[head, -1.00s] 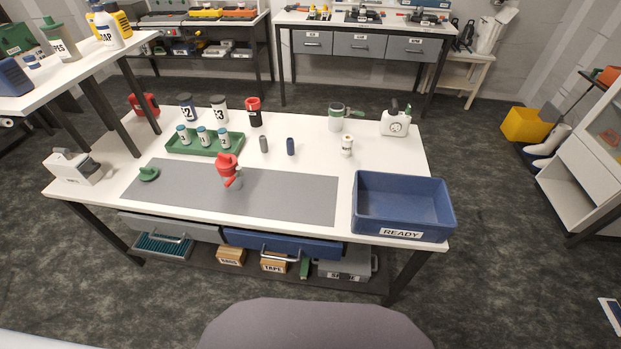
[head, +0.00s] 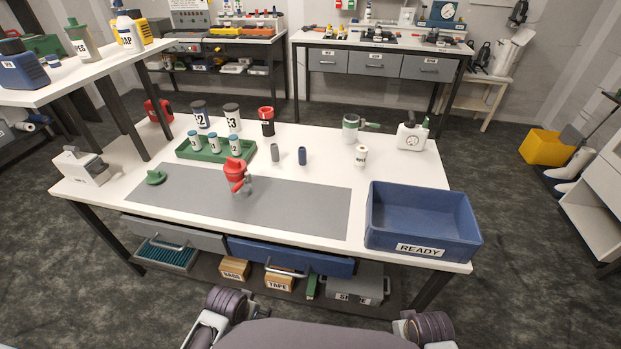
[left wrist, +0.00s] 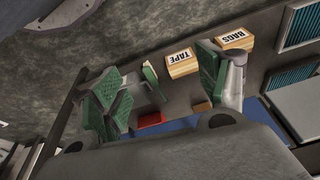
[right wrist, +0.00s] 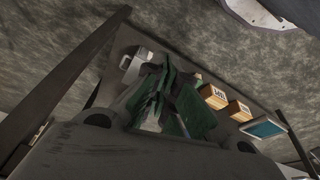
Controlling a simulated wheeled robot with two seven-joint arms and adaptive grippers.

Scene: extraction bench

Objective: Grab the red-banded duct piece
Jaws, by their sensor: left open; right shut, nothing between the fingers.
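A dark cylinder with a broad red band at its top, which looks like the red-banded duct piece (head: 267,121), stands upright at the back of the white bench in the head view. No gripper is near it. My left gripper (left wrist: 178,85) is open and empty in the left wrist view, with the low shelf's boxes beyond its fingers. My right gripper (right wrist: 178,88) is shut with nothing in it, also facing the low shelf. In the head view only parts of my arms show at the bottom edge; both grippers' fingers are out of that view.
A red fitting (head: 236,174) stands on the grey mat (head: 290,205). Nearby are a green tray (head: 240,158) with small bottles, canisters marked 2 (head: 200,114) and 3 (head: 232,117), two small cylinders, and a blue READY bin (head: 418,248) at the right. Drawers (head: 290,256) line the front.

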